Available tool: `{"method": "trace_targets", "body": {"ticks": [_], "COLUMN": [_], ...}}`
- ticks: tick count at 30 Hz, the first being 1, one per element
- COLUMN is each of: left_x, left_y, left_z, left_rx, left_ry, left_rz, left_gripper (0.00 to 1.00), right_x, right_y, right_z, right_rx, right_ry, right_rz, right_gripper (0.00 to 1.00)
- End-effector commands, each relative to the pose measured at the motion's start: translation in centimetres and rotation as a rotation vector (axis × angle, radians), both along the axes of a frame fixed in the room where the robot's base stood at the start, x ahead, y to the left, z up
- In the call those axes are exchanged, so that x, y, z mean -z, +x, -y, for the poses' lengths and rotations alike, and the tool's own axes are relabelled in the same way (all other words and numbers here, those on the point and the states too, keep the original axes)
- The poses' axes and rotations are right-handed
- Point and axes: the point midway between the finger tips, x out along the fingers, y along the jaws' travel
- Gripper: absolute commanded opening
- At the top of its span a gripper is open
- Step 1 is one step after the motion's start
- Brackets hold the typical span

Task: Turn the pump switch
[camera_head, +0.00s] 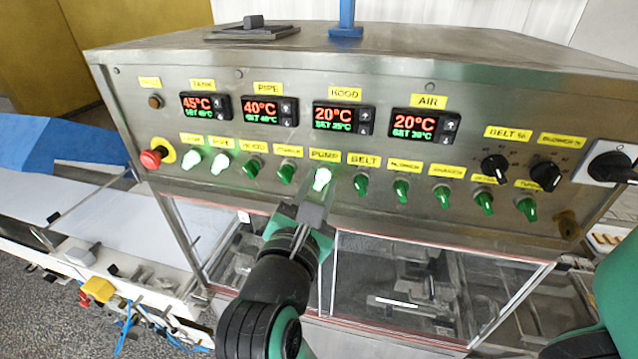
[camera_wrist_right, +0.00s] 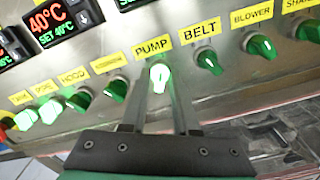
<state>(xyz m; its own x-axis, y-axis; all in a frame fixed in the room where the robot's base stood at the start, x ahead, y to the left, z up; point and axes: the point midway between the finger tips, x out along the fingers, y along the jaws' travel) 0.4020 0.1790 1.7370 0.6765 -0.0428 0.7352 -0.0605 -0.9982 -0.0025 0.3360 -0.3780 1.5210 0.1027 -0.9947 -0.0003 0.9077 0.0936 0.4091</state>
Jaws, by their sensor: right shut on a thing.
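The pump switch (camera_head: 322,178) is a small knob glowing pale green-white under the yellow PUMP label (camera_head: 325,156), on the steel control panel. The lit knob (camera_wrist_right: 159,77) also shows in the right wrist view, roughly upright. My right gripper (camera_head: 320,188) reaches up to it from below, with its two fingers on either side of the knob. It is shut on the pump switch, and the fingers (camera_wrist_right: 160,88) partly hide its sides. My left gripper is not in view.
The tank (camera_head: 193,161) and pipe (camera_head: 220,163) switches glow too. The hood switch (camera_head: 253,166) and belt switch (camera_head: 361,184) stand unlit in the same row. A red stop button (camera_head: 152,158) is at the left, a large black rotary switch (camera_head: 611,167) at the right.

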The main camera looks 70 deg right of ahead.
Motion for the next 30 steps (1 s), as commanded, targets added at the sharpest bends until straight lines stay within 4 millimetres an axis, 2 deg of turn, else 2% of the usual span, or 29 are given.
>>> {"method": "trace_targets", "body": {"ticks": [21,30], "left_x": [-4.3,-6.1], "left_y": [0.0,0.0], "left_z": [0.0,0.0], "left_rx": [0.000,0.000], "left_ry": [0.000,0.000], "left_rz": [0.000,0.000], "left_gripper": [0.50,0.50], "right_x": [-0.5,-0.4], "right_y": [0.1,0.2], "right_z": [0.0,0.0], "right_rx": [0.001,0.001], "right_ry": [-0.066,-0.089], "right_rz": [-0.624,-0.838], "right_gripper": [0.00,0.00]}}
